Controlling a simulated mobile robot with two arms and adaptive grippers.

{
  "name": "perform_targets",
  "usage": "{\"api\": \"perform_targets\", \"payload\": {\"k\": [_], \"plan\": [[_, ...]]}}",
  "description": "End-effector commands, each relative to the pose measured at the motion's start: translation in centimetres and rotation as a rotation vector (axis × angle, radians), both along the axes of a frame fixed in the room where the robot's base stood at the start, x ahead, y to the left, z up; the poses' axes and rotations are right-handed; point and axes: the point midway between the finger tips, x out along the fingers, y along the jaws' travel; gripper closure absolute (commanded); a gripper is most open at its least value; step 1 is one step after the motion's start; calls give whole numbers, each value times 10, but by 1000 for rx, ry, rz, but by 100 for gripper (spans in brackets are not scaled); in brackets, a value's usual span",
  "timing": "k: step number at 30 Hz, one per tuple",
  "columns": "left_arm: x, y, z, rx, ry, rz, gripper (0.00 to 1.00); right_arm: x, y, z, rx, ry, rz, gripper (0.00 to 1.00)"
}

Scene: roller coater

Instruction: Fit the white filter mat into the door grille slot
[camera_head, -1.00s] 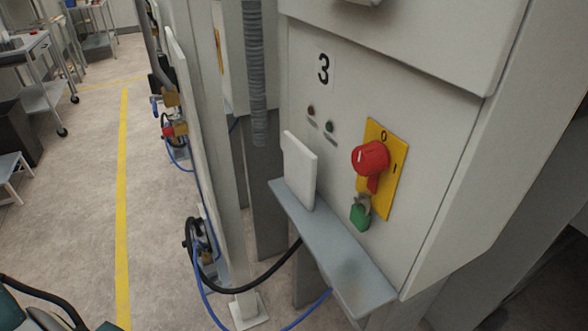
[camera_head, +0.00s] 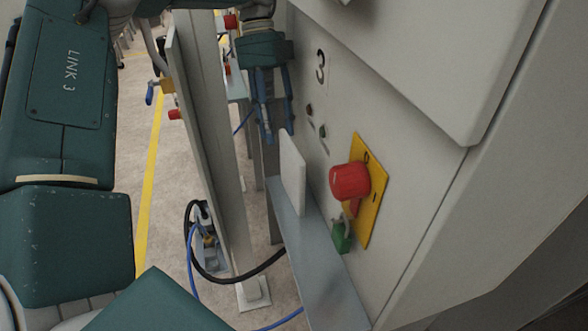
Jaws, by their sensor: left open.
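The white filter mat (camera_head: 292,172) stands upright on the grey shelf (camera_head: 312,245), close to the front of the grey cabinet (camera_head: 425,130). My left gripper (camera_head: 270,135) points down from the top, just above and behind the mat's upper left edge. It is open, with its blue fingers apart and no mat seen between them. A door grille slot cannot be made out in this view. My right gripper is not in view.
A red rotary switch (camera_head: 349,181) on a yellow plate and a green padlock (camera_head: 341,236) stick out of the cabinet right of the mat. A grey post (camera_head: 215,150) stands left of the shelf. Black and blue hoses (camera_head: 200,262) hang low beside it.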

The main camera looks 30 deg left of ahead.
Motion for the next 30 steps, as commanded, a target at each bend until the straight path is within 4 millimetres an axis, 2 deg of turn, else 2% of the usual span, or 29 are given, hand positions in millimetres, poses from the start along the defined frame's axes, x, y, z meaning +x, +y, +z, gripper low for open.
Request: {"api": "perform_targets", "payload": {"k": [1,3,7,10,15,18,23,30], "plan": [[-5,-6,2,-2,1,-3,59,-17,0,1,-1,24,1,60],[-11,-15,2,-3,0,-4,59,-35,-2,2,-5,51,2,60],[-23,-32,2,-2,0,-3,59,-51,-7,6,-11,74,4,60],[-33,-45,2,-2,0,-5,59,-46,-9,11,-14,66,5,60],[-46,-64,2,-3,-1,-2,59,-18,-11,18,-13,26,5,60],[-50,-70,1,-2,-2,-1,59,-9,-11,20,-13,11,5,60],[-56,-78,1,-2,-1,-3,59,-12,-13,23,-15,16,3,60],[-65,-89,-34,-1,2,-3,59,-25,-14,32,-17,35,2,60]]}}
